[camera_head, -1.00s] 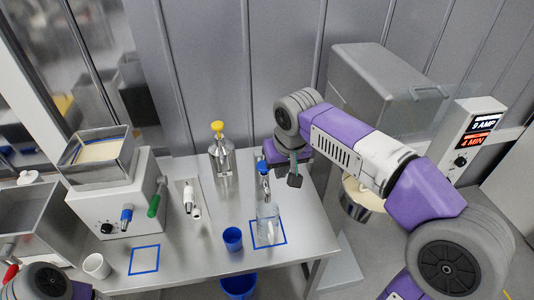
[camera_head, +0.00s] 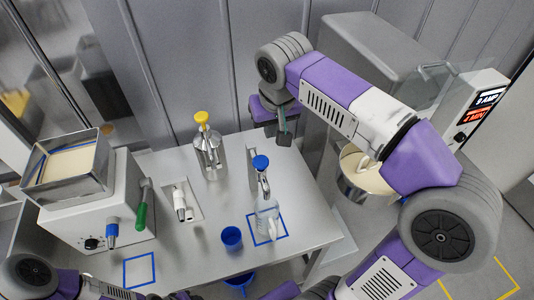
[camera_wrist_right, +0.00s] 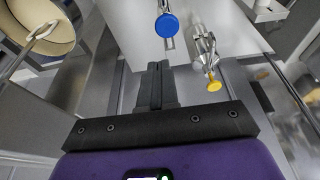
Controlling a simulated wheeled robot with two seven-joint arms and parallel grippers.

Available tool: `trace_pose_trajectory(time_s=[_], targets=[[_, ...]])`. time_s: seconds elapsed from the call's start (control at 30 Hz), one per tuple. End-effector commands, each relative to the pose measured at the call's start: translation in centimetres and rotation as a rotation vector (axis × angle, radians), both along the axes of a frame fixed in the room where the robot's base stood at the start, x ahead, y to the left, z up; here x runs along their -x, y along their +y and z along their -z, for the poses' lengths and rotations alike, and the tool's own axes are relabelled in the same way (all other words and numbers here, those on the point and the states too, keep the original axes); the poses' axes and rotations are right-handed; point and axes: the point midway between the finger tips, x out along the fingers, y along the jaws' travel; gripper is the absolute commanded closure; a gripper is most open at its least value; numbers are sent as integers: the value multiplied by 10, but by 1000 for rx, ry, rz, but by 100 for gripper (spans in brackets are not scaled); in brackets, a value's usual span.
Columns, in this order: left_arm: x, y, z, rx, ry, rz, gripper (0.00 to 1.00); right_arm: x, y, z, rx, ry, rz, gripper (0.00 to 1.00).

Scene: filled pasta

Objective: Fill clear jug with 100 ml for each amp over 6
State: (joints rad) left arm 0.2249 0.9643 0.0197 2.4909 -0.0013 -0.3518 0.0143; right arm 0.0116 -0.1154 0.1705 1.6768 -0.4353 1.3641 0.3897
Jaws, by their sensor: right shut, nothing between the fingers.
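The clear jug (camera_head: 268,220) stands upright on a blue-outlined square on the steel table, below a tap with a blue knob (camera_head: 261,162). I cannot tell its liquid level. The display (camera_head: 487,103) at the right reads 9 AMP, with 4 MIN in red below. My right gripper (camera_head: 285,138) is shut and empty, above the table behind and right of the blue knob. In the right wrist view its fingers (camera_wrist_right: 155,85) are together, with the blue knob (camera_wrist_right: 167,25) beyond them. My left arm shows at the bottom left, but its gripper is not visible.
A steel dispenser with a yellow top (camera_head: 202,117) stands behind left. A blue cup (camera_head: 231,238) stands left of the jug. A white machine with a hopper (camera_head: 70,165) and green handle fills the left. A steel pot (camera_head: 362,175) is at the right. An empty blue square (camera_head: 139,271) lies front left.

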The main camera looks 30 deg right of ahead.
Motion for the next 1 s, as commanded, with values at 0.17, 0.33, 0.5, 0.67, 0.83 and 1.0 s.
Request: trace_pose_trajectory(time_s=[0.17,0.33,0.5,0.67,0.83,1.0], targets=[[0,0,5,0,0,0,57,-9,-2,37,1,6,0,100],[0,0,8,0,0,0,57,-19,-5,73,-1,7,0,100],[0,0,10,0,0,0,57,-23,-6,101,1,4,1,100],[0,0,11,0,0,0,57,-23,-6,117,0,1,0,100],[0,0,11,0,0,0,57,-23,-6,122,0,-1,0,100],[0,0,11,0,0,0,57,-23,-6,122,0,-1,0,100]])
